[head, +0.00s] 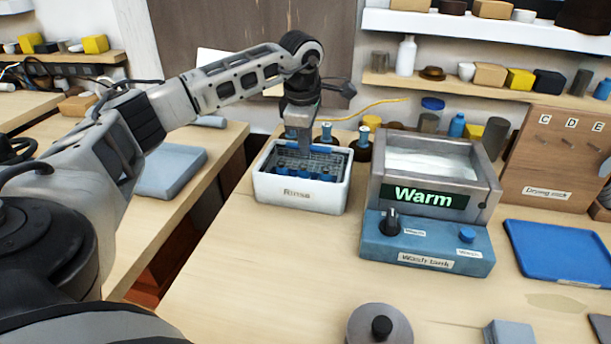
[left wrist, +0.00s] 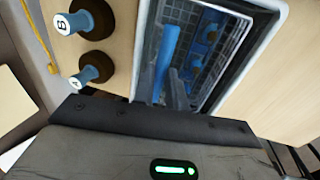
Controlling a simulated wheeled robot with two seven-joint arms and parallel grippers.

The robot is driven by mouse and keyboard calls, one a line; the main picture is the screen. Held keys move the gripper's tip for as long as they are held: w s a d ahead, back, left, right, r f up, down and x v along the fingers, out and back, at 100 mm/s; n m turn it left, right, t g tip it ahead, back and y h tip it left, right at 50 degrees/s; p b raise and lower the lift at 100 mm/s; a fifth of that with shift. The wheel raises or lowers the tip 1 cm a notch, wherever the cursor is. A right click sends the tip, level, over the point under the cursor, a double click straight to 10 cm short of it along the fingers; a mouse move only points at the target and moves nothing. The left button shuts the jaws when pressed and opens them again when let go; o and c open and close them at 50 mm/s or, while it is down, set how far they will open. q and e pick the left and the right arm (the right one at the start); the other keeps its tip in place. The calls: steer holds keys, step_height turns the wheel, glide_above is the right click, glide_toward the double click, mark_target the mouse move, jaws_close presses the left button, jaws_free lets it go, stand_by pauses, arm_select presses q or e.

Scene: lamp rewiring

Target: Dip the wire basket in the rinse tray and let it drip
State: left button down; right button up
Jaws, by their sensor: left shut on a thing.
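The white rinse tray (head: 298,194), labelled "Rinse", stands on the bench. The dark wire basket (head: 322,160) sits down inside its walls, with several blue parts (head: 302,174) in it. My left gripper (head: 303,152) reaches down into the tray from above and is shut on the basket. The left wrist view shows the basket's mesh (left wrist: 231,30), blue parts (left wrist: 166,55) and my finger tips (left wrist: 180,92) close by. The exact grip point and the basket's underside are hidden. My right gripper is out of view.
The wash tank (head: 430,262) with its "Warm" display stands right of the tray. Brown pieces with blue tops (head: 363,138) stand close behind the tray. The drying rack (head: 555,165) and blue mat (head: 560,250) are further right. The bench in front is mostly clear.

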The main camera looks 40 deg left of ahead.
arm_select(q)
steer(key=shift+r+p, duration=2.35)
steer(key=shift+r, duration=1.75)
steer(key=shift+r, duration=0.1)
step_height(320, 180, up, 4)
steer(key=shift+f, duration=0.1)
